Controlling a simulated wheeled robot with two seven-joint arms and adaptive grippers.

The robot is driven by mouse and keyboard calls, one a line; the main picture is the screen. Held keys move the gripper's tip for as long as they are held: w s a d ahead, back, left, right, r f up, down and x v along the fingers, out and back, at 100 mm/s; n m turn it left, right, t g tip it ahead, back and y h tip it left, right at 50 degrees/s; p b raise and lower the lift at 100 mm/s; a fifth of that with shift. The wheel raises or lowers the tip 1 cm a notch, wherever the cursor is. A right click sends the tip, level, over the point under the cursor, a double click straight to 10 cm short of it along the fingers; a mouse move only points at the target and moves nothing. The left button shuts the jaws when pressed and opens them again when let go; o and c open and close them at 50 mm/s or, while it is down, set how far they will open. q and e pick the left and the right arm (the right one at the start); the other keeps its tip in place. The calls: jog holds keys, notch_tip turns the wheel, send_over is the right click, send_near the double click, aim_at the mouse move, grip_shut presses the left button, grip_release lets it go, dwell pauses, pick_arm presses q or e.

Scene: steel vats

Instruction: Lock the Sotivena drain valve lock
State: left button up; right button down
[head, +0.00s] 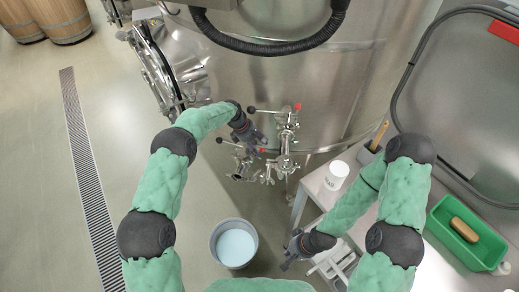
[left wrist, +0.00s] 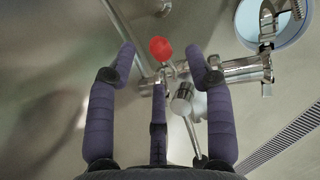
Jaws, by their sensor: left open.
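The steel drain valve group (head: 285,132) is fixed low on the front of a vat. It has a lever with a red tip (head: 297,107), levers with black tips and further fittings below. My left gripper (head: 254,139) is just left of the valve. In the left wrist view its open fingers (left wrist: 160,50) reach towards a red knob (left wrist: 160,48), which shows between the fingertips, with nothing held. A steel valve pipe (left wrist: 235,71) runs to the right behind them. I cannot tell which part is the lock. My right gripper (head: 293,250) is away from the valve, beside the bench.
A bucket (head: 216,243) with pale blue liquid stands on the floor below the valve. The bench (head: 309,188) at right holds a white container (head: 337,174) and a green tray (head: 441,215) with a brush. A floor grate (head: 88,170) lies left. The floor between is clear.

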pick_arm(q)
jog(key=shift+x, duration=1.2)
grip_shut()
jog(key=shift+h, duration=0.3)
jog(key=h+b, duration=0.1)
jog(key=a+h+b, duration=0.1)
jog(key=shift+w+a+r+g+h, duration=0.15)
jog(key=shift+w+r+g+h, duration=0.05)
jog(key=shift+g+h, duration=0.2)
jog(key=shift+w+a+r+n+g+h+b, duration=0.1)
jog(key=shift+a+r+n+g+h+b, duration=0.2)
jog(key=shift+h+b, duration=0.5)
jog(key=shift+w+a+f+n+g+h+b, duration=0.1)
jog(key=shift+a+h+b, duration=0.25)
jog(key=shift+h+b, duration=0.45)
jog(key=shift+r, duration=0.1)
